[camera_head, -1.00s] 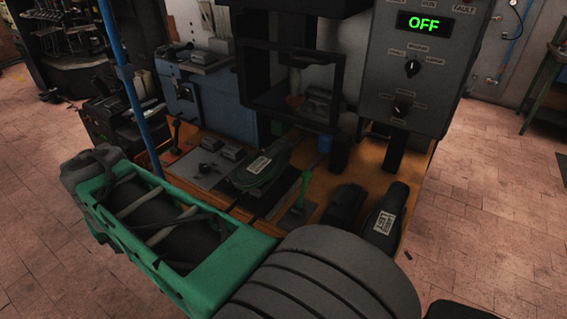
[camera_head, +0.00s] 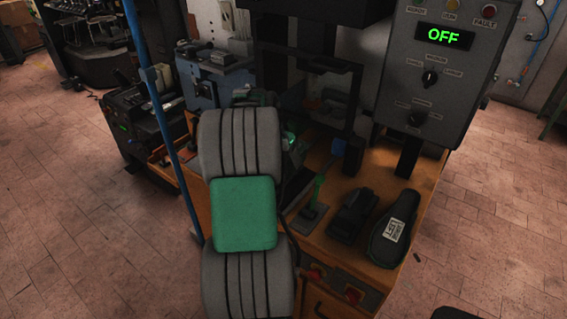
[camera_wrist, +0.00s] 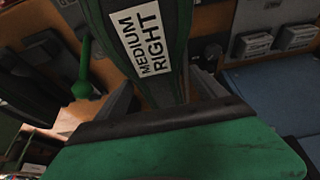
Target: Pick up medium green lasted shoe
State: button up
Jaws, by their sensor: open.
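The medium green lasted shoe (camera_wrist: 180,75) is dark with green edges and carries a white "MEDIUM RIGHT" label in the wrist view. It runs from the top edge down toward my gripper (camera_wrist: 165,88). The fingers are open, one on each side of the shoe's narrow part. I cannot tell whether either finger touches it. The shoe's lower end is hidden behind the green and black part in the foreground. In the head view my arm covers this shoe and most of my gripper.
A green-handled lever (camera_head: 317,190) stands right of my arm; it also shows in the wrist view (camera_wrist: 87,68). A black object (camera_head: 352,214) and another labelled dark shoe (camera_head: 396,225) are on the orange bench. The control panel (camera_head: 437,80) reads OFF. A blue pole (camera_head: 160,115) stands left.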

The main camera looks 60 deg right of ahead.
jog(key=shift+c, duration=0.6)
jog(key=c, duration=1.5)
jog(key=shift+r, duration=0.1)
jog(key=shift+c, duration=0.4)
jog(key=shift+d, duration=0.1)
